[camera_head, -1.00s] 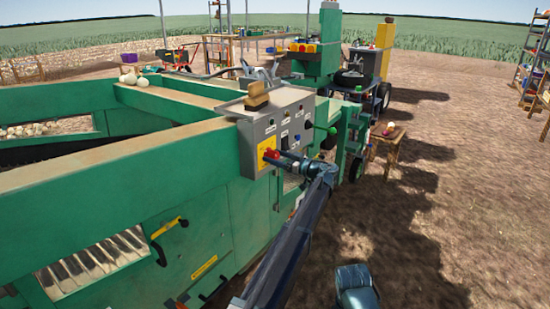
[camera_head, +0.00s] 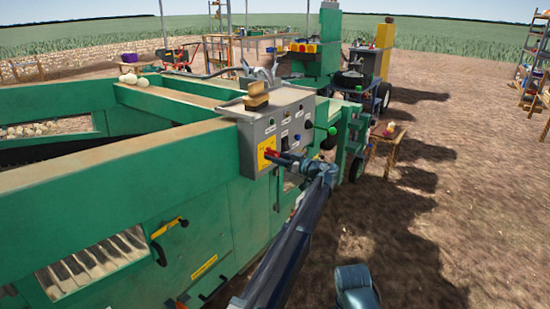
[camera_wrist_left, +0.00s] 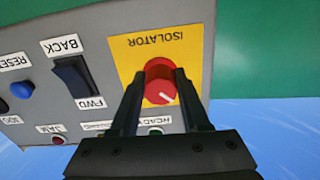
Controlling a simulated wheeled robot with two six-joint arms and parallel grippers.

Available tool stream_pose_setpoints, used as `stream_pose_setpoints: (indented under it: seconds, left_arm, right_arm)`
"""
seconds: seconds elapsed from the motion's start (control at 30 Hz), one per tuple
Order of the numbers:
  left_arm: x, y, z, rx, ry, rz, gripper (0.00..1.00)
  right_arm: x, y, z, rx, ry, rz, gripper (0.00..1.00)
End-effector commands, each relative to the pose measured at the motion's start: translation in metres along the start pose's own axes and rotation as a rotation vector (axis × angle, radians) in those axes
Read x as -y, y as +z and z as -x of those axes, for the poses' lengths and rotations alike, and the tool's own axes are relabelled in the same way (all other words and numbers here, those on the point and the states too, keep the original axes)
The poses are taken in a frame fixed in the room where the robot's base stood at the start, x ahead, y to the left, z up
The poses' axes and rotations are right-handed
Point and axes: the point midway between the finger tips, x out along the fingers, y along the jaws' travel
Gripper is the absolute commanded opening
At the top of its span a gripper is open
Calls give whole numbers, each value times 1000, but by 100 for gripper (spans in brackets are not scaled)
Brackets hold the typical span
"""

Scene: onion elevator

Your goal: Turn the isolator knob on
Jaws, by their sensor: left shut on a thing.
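The isolator knob (camera_wrist_left: 158,68) is round and red with a white pointer line, on a yellow plate marked ISOLATOR (camera_wrist_left: 128,52). In the wrist view the picture is turned over, and the pointer line slants to the lower right. My left gripper (camera_wrist_left: 161,78) is shut on the knob, one dark finger on each side. In the head view the left gripper (camera_head: 277,156) reaches the yellow plate on the grey control box (camera_head: 256,128), and only a little red shows at the fingertips.
A black BACK/FWD rocker switch (camera_wrist_left: 77,80) and a blue RESET button (camera_wrist_left: 22,89) are on the same panel. A brush-like wooden block (camera_head: 257,97) rests on top of the box. The green machine (camera_head: 110,185) fills the left; open dirt ground lies at right.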

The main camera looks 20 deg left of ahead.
Motion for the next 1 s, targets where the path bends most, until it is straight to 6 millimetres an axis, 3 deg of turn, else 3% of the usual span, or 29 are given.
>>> stream_pose_setpoints:
  seconds: [1.0]
  left_arm:
    - [3, -2, 0, 0, 0, -890, 0]
  right_arm:
    - [0, 0, 2, 0, 0, 0, 50]
